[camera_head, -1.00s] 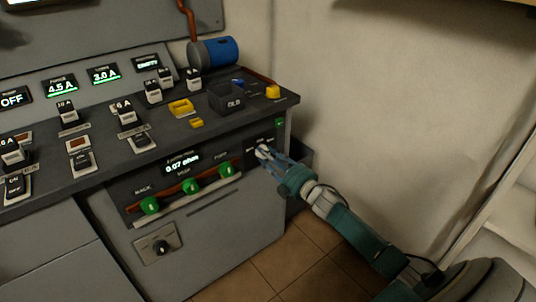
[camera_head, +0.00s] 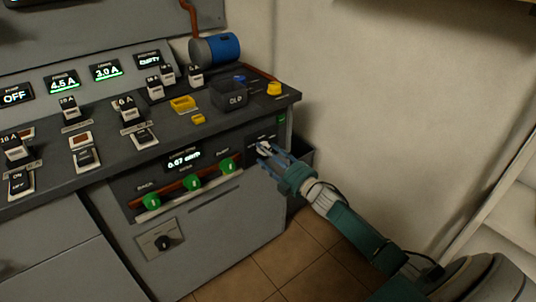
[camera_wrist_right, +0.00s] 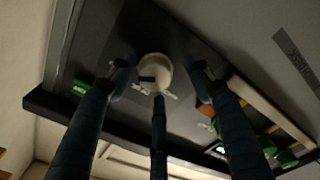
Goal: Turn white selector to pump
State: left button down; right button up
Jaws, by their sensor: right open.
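The white selector (camera_head: 264,147) is a round knob on the right part of the console's front panel. In the right wrist view the white selector (camera_wrist_right: 155,72) shows a pale round face with a dark mark, and small white lettering below it that I cannot read. My right gripper (camera_head: 268,154) is open in front of it. In the right wrist view the fingers of the right gripper (camera_wrist_right: 160,75) stand spread on both sides of the knob and below it, with gaps showing. My left gripper is out of view.
Several green knobs (camera_head: 193,182) sit left of the selector under a display reading 0.07 ohm (camera_head: 184,160). A black knob (camera_head: 163,243) is lower on the cabinet. The wall is close on the right.

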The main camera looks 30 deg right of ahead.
jog(key=shift+d, duration=0.1)
jog(key=s+d, duration=0.1)
jog(key=s, duration=1.1)
jog(key=shift+f, duration=0.25)
